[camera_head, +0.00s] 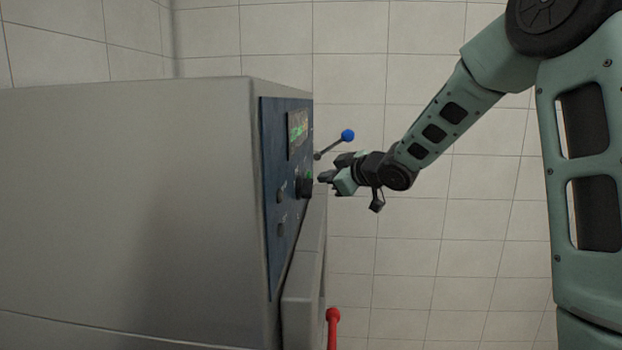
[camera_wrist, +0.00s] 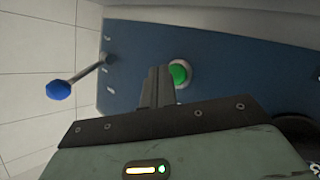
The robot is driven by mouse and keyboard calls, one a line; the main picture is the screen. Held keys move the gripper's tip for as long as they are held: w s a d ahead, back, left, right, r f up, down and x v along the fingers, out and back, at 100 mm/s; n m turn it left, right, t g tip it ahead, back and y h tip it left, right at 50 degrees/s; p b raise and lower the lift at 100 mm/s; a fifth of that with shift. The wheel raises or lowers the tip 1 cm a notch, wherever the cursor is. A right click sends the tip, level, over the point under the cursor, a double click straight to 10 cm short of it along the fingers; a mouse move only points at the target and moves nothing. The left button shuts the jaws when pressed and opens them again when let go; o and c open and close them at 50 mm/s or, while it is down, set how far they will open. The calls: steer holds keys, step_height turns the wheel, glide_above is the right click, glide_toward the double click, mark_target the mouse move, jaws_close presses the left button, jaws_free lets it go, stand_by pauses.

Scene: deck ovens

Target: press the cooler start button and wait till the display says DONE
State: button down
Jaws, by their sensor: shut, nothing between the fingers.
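The cooler is a large grey box (camera_head: 140,190) in the head view, with a blue control panel (camera_head: 270,160) on its right face. A display (camera_head: 298,127) with small green text sits high on the panel; I cannot read the text. A round green button with a pale ring (camera_wrist: 181,73) shows in the wrist view. My gripper (camera_head: 322,178) is shut and empty, its fingertips pointing at the panel. In the wrist view the shut fingers (camera_wrist: 158,78) are just left of the green button and cover part of its ring. I cannot tell whether they touch the panel.
A lever with a blue ball (camera_head: 347,135) sticks out from the panel above my gripper; it also shows in the wrist view (camera_wrist: 59,90). A red-knobbed handle (camera_head: 333,315) is lower down. A black knob (camera_head: 304,186) sits on the panel near my fingertips. The tiled wall is behind.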

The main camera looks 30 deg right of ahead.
steer(key=shift+w+a, duration=0.1)
steer(key=shift+a, duration=0.05)
steer(key=shift+w+a, duration=0.15)
steer(key=shift+w+a, duration=0.25)
steer(key=shift+a, duration=0.25)
stand_by(0.8)
steer(key=shift+d, duration=0.1)
steer(key=shift+s+d, duration=0.5)
steer(key=shift+d, duration=0.2)
steer(key=shift+p, duration=0.3)
steer(key=s+d, duration=0.1)
steer(key=s+d+p, duration=0.1)
steer(key=d+p, duration=0.1)
steer(key=d, duration=0.1)
steer(key=shift+s+d, duration=0.1)
steer(key=shift+s, duration=0.3)
stand_by(0.6)
